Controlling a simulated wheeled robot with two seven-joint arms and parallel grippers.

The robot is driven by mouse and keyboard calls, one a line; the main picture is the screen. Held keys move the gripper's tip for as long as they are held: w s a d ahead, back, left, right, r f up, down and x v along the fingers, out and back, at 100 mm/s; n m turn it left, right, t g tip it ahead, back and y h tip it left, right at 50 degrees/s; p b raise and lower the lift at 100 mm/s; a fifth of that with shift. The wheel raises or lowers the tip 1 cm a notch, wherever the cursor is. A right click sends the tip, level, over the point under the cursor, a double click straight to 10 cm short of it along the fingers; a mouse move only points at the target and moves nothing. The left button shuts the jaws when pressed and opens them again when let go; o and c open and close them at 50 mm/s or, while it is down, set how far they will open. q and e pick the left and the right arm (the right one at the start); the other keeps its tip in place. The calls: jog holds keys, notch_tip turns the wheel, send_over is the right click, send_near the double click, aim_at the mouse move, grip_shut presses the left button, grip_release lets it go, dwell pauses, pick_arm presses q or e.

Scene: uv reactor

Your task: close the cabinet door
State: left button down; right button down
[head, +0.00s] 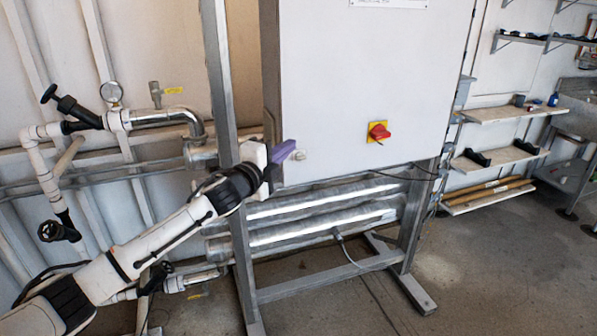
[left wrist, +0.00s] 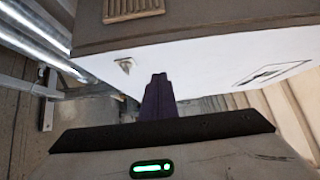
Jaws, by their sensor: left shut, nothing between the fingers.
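The cabinet door (head: 345,95) is a large pale panel on the front of the cabinet, which stands on a metal frame. It looks shut or nearly shut; I cannot tell if a small gap is left. A red rotary switch on a yellow plate (head: 378,131) is on its face. My left gripper (head: 284,152) is shut and empty, its purple fingers at the lower left corner of the door, near a small knob (head: 300,154). In the left wrist view the fingers (left wrist: 158,95) point at the pale panel (left wrist: 215,62); contact is unclear. My right gripper is not in view.
Pipes with a gauge (head: 111,92) and black-handled valves (head: 70,108) run along the wall at left. Silver tubes (head: 320,205) lie beneath the cabinet inside its frame (head: 330,284). Shelves (head: 500,155) stand at right. The floor at front right is clear.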

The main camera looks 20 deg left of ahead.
pick_arm(q)
jog(key=s+b, duration=0.1)
jog(key=s, duration=0.9)
jog(key=s+d+f+n+g, duration=0.2)
jog(key=s+d+f+n, duration=0.15)
jog(key=f, duration=0.45)
jog(key=s+d+f+n+g, duration=0.15)
jog(key=s+f, duration=0.25)
jog(key=f, duration=0.5)
jog(key=s+d+f+n+g, duration=0.1)
jog(key=s+d+f+n, duration=0.25)
jog(key=f, duration=0.45)
jog(key=s+d+f+n+g, duration=0.2)
jog(key=s+d+f+n, duration=0.2)
jog(key=s+f, duration=0.4)
jog(key=s+d+f+n+g+h, duration=0.1)
jog(key=s+d+f+n+g, duration=0.2)
jog(key=s+f, duration=0.5)
jog(key=s+d+n, duration=0.1)
jog(key=s, duration=0.5)
jog(key=shift+s+d, duration=0.3)
jog(key=shift+s, duration=0.05)
jog(key=shift+f, duration=0.1)
